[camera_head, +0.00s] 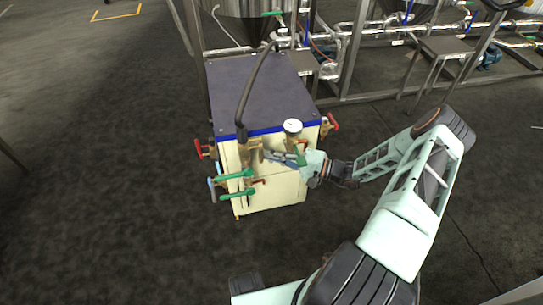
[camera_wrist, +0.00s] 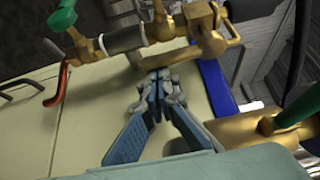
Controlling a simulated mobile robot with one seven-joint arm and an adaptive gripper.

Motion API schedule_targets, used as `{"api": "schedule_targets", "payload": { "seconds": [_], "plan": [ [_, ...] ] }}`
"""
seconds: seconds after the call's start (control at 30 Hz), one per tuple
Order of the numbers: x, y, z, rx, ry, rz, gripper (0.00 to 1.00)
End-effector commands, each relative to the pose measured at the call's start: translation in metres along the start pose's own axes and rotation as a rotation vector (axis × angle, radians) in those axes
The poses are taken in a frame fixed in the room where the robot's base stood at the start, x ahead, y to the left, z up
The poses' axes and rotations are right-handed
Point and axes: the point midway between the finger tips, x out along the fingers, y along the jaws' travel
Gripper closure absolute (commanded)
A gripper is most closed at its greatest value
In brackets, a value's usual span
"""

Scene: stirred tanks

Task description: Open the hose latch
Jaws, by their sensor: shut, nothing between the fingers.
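A brass hose fitting (camera_head: 250,146) sits on the front of a cream cabinet, at the lower end of a black hose (camera_head: 256,82). In the wrist view, brass fittings (camera_wrist: 205,42) and a dark pipe section (camera_wrist: 124,40) cross the top. A brass bar (camera_wrist: 166,58) lies just beyond my fingertips; I cannot tell whether it is the hose latch. My gripper (camera_head: 270,155) is right of the fitting in the head view. In the wrist view my gripper (camera_wrist: 156,80) is shut and empty, its tips close to the bar. I cannot tell whether they touch.
The cabinet (camera_head: 276,194) carries a round gauge (camera_head: 292,126), green handles (camera_head: 236,175) and red handles (camera_head: 201,149). A brass pipe (camera_wrist: 256,137) is close to my gripper's right in the wrist view. Dark floor (camera_head: 110,190) lies clear to the left.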

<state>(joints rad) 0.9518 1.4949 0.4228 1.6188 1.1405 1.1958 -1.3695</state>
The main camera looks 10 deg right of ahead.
Motion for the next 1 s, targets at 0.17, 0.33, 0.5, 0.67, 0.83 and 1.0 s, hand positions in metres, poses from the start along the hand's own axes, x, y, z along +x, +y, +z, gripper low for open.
{"api": "schedule_targets", "payload": {
  "seconds": [0.17, 0.33, 0.5, 0.67, 0.83, 1.0],
  "plan": [
    [0.0, 0.0, 0.0, 0.002, 0.0, 0.001, 1.0],
    [-0.002, -0.001, 0.002, 0.031, 0.0, 0.019, 1.0],
    [-0.003, 0.0, 0.004, 0.053, -0.001, 0.031, 1.0],
    [-0.004, 0.0, 0.005, 0.079, -0.001, 0.047, 1.0],
    [-0.006, -0.001, 0.009, 0.119, 0.0, 0.069, 1.0],
    [-0.01, -0.001, 0.015, 0.119, 0.002, 0.068, 1.0]
  ]
}}
